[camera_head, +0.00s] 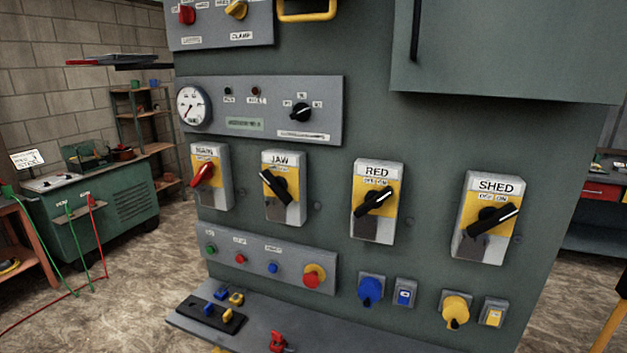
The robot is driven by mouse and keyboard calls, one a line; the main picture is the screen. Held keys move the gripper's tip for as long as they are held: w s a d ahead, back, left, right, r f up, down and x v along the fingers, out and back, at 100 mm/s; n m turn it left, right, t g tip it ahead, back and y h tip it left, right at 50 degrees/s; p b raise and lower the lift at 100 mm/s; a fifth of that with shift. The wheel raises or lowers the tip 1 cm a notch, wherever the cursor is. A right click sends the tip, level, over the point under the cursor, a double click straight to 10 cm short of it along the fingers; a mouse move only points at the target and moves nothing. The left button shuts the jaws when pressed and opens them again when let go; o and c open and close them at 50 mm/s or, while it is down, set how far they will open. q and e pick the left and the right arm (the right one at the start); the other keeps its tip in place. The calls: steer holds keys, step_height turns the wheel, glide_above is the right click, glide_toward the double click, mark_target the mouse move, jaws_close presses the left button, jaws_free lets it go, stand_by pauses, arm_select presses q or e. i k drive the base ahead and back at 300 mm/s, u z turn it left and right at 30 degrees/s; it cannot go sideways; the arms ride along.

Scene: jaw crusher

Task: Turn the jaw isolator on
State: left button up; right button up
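The jaw isolator (284,213) is a grey box with a yellow plate labelled JAW, second from left in a row of isolators on the green cabinet. Its black handle (275,187) slants from upper left to lower right, with its marked end toward the upper left. Its small position labels are hard to read. The red isolator (373,226) and the shed isolator (480,246) have black handles slanting up to the right, under OFF and ON labels. The main isolator (223,182) has a red handle slanting up to the right. Neither of my grippers is in view.
A gauge panel (260,95) is above the isolators, and a push-button panel (235,262) below. A ledge (190,322) with blue, yellow and red items sticks out at the bottom. A cabinet box (500,60) juts out at upper right. The space before the isolators looks clear.

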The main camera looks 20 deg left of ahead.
mark_target(278, 184)
steer(key=u, duration=0.2)
steer(key=i, duration=0.65)
steer(key=u, duration=0.5)
